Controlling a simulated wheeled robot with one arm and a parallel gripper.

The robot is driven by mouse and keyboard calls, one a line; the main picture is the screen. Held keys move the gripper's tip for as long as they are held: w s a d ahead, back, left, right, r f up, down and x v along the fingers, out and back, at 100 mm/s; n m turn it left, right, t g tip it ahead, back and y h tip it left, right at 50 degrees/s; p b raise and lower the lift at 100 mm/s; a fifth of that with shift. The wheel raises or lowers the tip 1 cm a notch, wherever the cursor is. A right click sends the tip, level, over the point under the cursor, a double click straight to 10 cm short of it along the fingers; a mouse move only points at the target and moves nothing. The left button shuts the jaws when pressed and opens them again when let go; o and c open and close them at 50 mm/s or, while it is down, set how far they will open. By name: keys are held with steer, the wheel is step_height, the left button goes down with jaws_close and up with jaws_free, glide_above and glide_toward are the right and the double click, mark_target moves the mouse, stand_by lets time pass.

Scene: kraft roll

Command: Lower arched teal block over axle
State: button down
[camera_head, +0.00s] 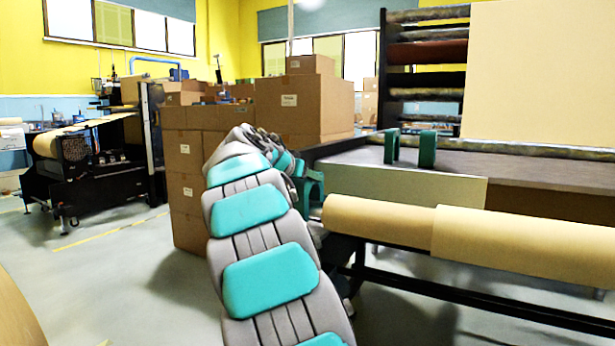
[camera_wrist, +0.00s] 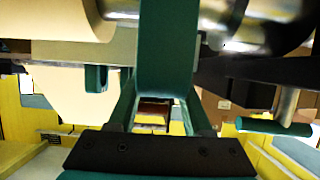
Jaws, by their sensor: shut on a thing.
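A teal arched block (camera_wrist: 165,50) is held in my gripper (camera_wrist: 160,98), which is shut on it. In the head view the held block (camera_head: 309,187) shows partly behind my arm, just left of the kraft roll's end. The shiny metal axle (camera_wrist: 235,22) crosses the top right of the wrist view, behind the block and in line with the kraft roll (camera_wrist: 58,22). The roll (camera_head: 380,216) also lies across the right of the head view. I cannot tell whether the block touches the axle. My arm hides most of the axle's end in the head view.
Two more green arched blocks (camera_head: 391,146) (camera_head: 427,149) stand on the grey table (camera_head: 470,165) behind the roll. Cardboard boxes (camera_head: 290,105) are stacked behind my arm. A green handle (camera_wrist: 272,127) sticks out at the right of the wrist view.

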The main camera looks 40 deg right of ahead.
mark_target(297, 185)
steer(key=shift+f+b, duration=1.55)
steer(key=shift+f, duration=0.1)
steer(key=shift+c, duration=1.2)
jaws_free()
steer(key=shift+a, duration=0.1)
steer(key=v, duration=0.7)
steer(key=shift+s+a+b, duration=0.2)
steer(key=shift+a+b, duration=0.05)
steer(key=shift+b, duration=0.1)
steer(key=shift+a, duration=0.1)
